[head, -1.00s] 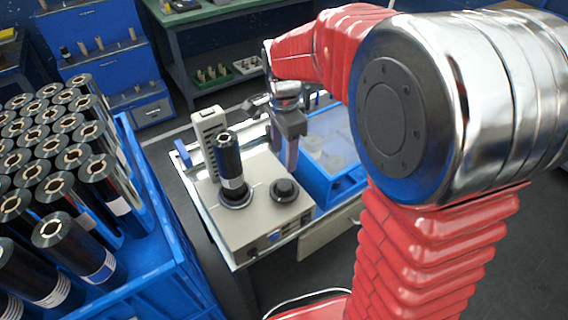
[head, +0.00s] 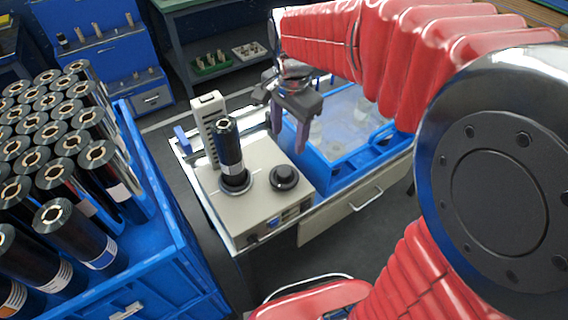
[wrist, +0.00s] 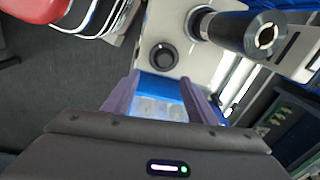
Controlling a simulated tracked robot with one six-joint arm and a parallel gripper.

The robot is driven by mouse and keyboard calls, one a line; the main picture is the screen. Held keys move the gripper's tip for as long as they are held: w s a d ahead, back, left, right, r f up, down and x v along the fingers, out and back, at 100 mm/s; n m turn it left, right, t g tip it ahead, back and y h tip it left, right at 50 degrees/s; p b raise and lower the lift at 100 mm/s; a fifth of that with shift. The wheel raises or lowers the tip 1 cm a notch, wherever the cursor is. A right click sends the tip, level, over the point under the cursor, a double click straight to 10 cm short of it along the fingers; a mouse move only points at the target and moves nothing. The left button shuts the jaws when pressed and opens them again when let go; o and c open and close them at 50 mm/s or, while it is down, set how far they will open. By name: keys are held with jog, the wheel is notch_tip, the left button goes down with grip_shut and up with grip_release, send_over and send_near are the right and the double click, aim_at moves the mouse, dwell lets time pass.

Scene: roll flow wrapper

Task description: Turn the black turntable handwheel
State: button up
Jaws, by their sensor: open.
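The black turntable handwheel (head: 284,177) is a round knob on top of the beige wrapper machine (head: 233,213), right of the upright black roll (head: 229,150). It shows in the wrist view (wrist: 163,56) ahead of my fingers. The roll (wrist: 240,31) stands on a dark round turntable base (head: 235,184) and shows at the upper right of the wrist view. My gripper (head: 288,140) points down, open and empty, above and behind the handwheel. In the wrist view my two purple-grey fingers (wrist: 162,98) are spread apart, with no contact with the handwheel.
A blue bin (head: 335,172) with clear contents stands right of the machine, close below my gripper. A blue crate (head: 185,262) full of black rolls stands at the left. An upright slotted post (head: 207,125) rises behind the roll. Space above the handwheel is clear.

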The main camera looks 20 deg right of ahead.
jog(key=s+r+n+t, duration=0.1)
jog(key=s+n+t, duration=0.1)
jog(key=s+n, duration=0.4)
jog(key=s+r+n+t, duration=0.2)
jog(key=s+n, duration=0.4)
jog(key=s, duration=0.3)
jog(key=shift+s+d+r+n, duration=0.15)
jog(key=shift+d+r+n, duration=0.1)
jog(key=shift+n, duration=0.05)
jog(key=shift+c, duration=0.4)
